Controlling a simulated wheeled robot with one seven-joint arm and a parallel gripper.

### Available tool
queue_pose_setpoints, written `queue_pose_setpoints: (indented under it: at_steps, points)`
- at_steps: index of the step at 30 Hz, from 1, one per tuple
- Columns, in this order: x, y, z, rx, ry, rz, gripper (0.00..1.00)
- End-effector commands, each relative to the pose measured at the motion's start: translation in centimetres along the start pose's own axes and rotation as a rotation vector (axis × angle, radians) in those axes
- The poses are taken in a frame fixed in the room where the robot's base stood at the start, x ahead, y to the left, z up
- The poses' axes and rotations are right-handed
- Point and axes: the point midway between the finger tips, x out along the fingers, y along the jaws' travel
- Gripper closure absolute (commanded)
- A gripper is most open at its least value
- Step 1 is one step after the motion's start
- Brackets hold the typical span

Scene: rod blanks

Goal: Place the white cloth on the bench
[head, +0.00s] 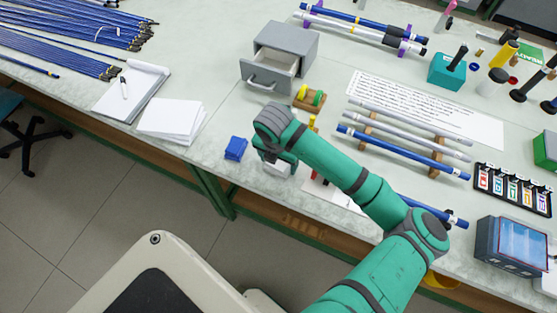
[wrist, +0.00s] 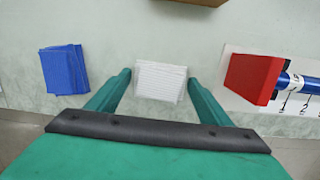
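The white cloth (wrist: 160,82) is a small folded, ribbed rectangle in the middle of the wrist view, over the pale bench top. My gripper (wrist: 159,77) has its two green fingers apart, one on each side of the cloth, with a narrow gap showing at both sides. In the head view my gripper (head: 276,164) is low over the front edge of the bench (head: 215,182), just right of a folded blue cloth (head: 236,149). The white cloth is mostly hidden there by my gripper.
The blue cloth also lies left of my fingers in the wrist view (wrist: 64,70). A red block (wrist: 254,77) with a blue rod stands to the right. A grey drawer box (head: 279,57) with its drawer open is behind. White paper stacks (head: 172,119) lie to the left.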

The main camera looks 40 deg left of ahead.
Motion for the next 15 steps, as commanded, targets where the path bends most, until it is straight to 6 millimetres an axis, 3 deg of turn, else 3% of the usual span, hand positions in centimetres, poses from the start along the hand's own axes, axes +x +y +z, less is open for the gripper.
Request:
queue_pose_setpoints:
  at_steps: [11,15]
  points:
    - [-0.2,0.0,0.1,0.0,-0.001,0.001,0.14]
    - [-1.4,0.0,0.2,-0.001,-0.003,0.001,0.14]
